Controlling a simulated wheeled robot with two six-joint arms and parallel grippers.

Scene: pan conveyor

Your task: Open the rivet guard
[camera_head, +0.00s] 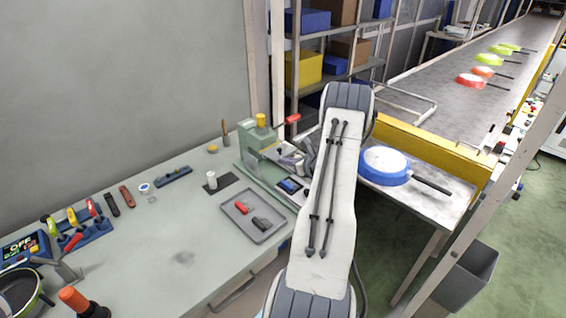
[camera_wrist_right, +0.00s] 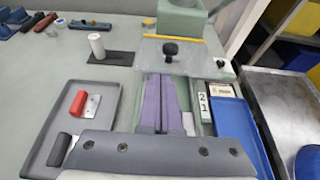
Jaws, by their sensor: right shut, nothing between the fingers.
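The green rivet press (camera_head: 250,150) stands at the back right of the workbench, with a yellow cap and a red-tipped lever. In the right wrist view its green body (camera_wrist_right: 182,20) is at the top. A clear plate with a black knob (camera_wrist_right: 170,48), which looks like the rivet guard, lies across the front of the press. My right gripper (camera_wrist_right: 160,78) is shut and empty, its purplish fingers pointing at the plate, just short of the knob. In the head view the right gripper (camera_head: 284,157) is partly hidden by my arm. My left gripper is out of view.
A grey tray (camera_head: 262,233) with a red and a black item lies left of my arm. A white cylinder (camera_head: 211,180) stands behind it. A blue pan (camera_head: 384,165) rests on the side table to the right. A conveyor (camera_head: 450,85) carries several pans. The bench middle is clear.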

